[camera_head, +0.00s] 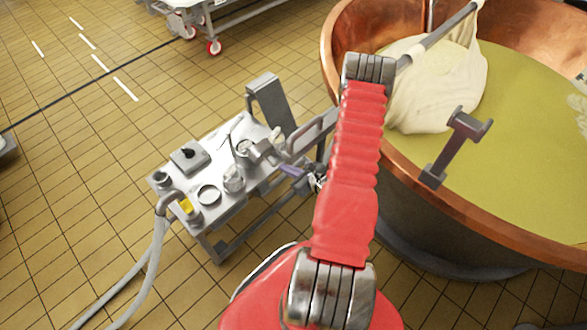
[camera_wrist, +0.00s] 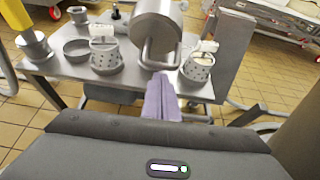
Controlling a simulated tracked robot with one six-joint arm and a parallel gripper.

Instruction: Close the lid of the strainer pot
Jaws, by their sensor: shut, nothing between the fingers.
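Two perforated metal pots stand on the steel table in the wrist view, one at left (camera_wrist: 107,60) and one at right (camera_wrist: 198,68). The left pot shows in the head view (camera_head: 233,181). Pale pieces sit at the tops of both pots; I cannot tell which is the strainer pot or how its lid stands. Between them a larger grey metal cylinder (camera_wrist: 157,27) with a U-shaped handle lies tilted toward me. My gripper (camera_wrist: 161,98), with lavender fingers, is shut and empty just below that handle, apart from the right pot. It also shows in the head view (camera_head: 295,171).
The steel table (camera_head: 172,178) also holds a shallow metal ring (camera_head: 208,195) and a dark box (camera_head: 190,157). A copper vat (camera_head: 480,225) of yellow liquid with a hanging cloth bag (camera_head: 440,80) stands at right.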

